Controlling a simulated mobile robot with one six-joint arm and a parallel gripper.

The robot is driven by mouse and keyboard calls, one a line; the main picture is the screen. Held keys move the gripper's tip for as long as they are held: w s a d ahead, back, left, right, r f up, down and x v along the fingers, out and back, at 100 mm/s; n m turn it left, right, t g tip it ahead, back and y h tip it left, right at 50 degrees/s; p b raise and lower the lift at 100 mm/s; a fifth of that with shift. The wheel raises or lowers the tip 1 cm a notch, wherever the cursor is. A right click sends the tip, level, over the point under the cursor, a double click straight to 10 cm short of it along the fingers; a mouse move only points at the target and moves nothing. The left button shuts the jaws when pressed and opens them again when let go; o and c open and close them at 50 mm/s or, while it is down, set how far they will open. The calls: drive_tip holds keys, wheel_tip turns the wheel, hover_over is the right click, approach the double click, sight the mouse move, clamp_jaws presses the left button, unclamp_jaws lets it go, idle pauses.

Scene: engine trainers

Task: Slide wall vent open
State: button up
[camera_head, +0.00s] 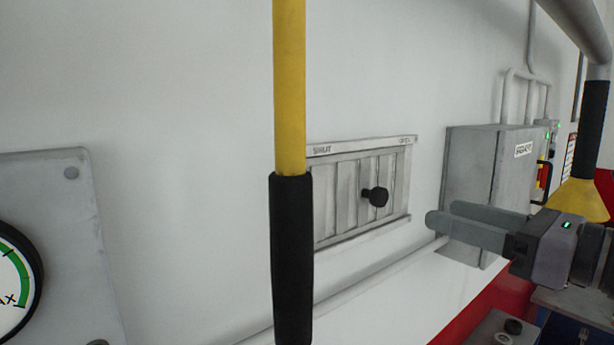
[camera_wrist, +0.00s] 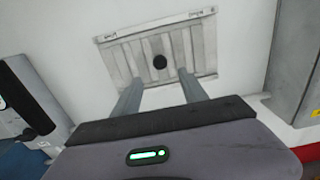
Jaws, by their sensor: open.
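The wall vent (camera_head: 340,190) is a grey slatted panel on the white wall, with a "SHUT" label at its upper left and another small label at its upper right. A round black knob (camera_head: 378,196) sticks out from its slats, right of the middle. My gripper (camera_head: 432,216) is open and empty, to the right of the knob and apart from it. In the wrist view the vent (camera_wrist: 128,62) is ahead, and the knob (camera_wrist: 159,62) lies beyond and between the two fingertips of my gripper (camera_wrist: 160,80). Dark gaps between the slats are hard to make out.
A yellow bar with a black grip (camera_head: 292,255) stands in front, covering the vent's left edge. A grey box (camera_head: 490,180) is on the wall right of the vent. A pipe (camera_head: 370,275) runs below. A gauge panel (camera_head: 75,240) is at far left.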

sight(384, 196)
drive_tip(key=p+x, duration=0.3)
drive_tip(key=x, duration=1)
drive_tip(key=shift+w+a, duration=0.1)
clamp_jaws()
idle(0.7)
